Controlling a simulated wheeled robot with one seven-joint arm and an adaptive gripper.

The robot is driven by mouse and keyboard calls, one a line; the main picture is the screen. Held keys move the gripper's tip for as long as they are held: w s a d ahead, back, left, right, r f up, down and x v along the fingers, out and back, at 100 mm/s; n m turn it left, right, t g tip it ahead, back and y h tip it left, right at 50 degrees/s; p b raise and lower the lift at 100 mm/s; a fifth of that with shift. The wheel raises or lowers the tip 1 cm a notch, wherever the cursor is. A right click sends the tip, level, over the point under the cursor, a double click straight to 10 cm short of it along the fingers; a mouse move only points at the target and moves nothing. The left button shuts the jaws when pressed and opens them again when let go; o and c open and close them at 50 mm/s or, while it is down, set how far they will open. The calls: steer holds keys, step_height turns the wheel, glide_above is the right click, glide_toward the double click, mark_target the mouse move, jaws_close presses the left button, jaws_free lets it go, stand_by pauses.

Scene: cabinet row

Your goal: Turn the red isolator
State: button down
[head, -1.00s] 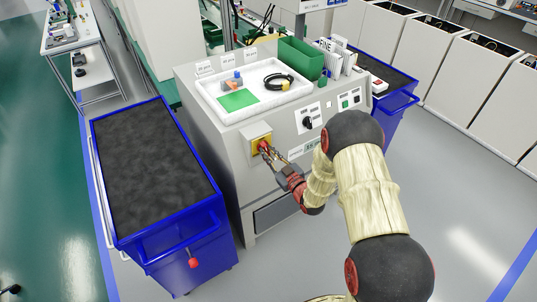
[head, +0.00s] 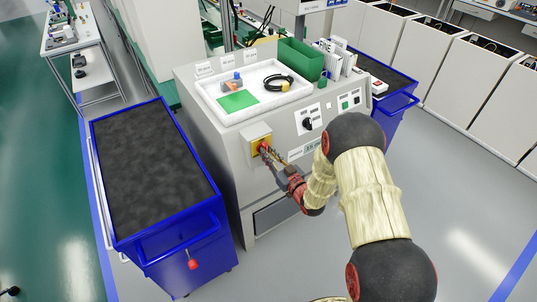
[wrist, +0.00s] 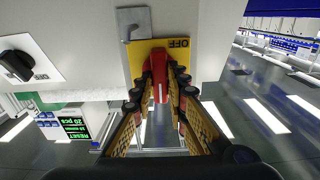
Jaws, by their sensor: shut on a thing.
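The red isolator handle (wrist: 157,80) sits on a yellow plate (wrist: 172,48) on the front of the grey cabinet. In the wrist view an upside-down "OFF" label shows at the plate's top right. The handle stands roughly upright in that view. My gripper (wrist: 160,82) is shut on the handle, with one finger on each side of it. In the head view my gripper (head: 267,153) reaches the yellow plate (head: 253,143) from the lower right. The fingers hide much of the handle and the lower part of the plate.
A black rotary knob (head: 307,123) and a green button panel (head: 349,101) are on the cabinet front, right of the isolator. A white tray (head: 236,117) lies on top. Blue carts stand left (head: 180,240) and right (head: 398,103). The floor at right is clear.

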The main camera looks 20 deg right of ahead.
steer(key=c, duration=1.8)
jaws_free()
steer(key=shift+o, duration=0.2)
steer(key=v, duration=1.2)
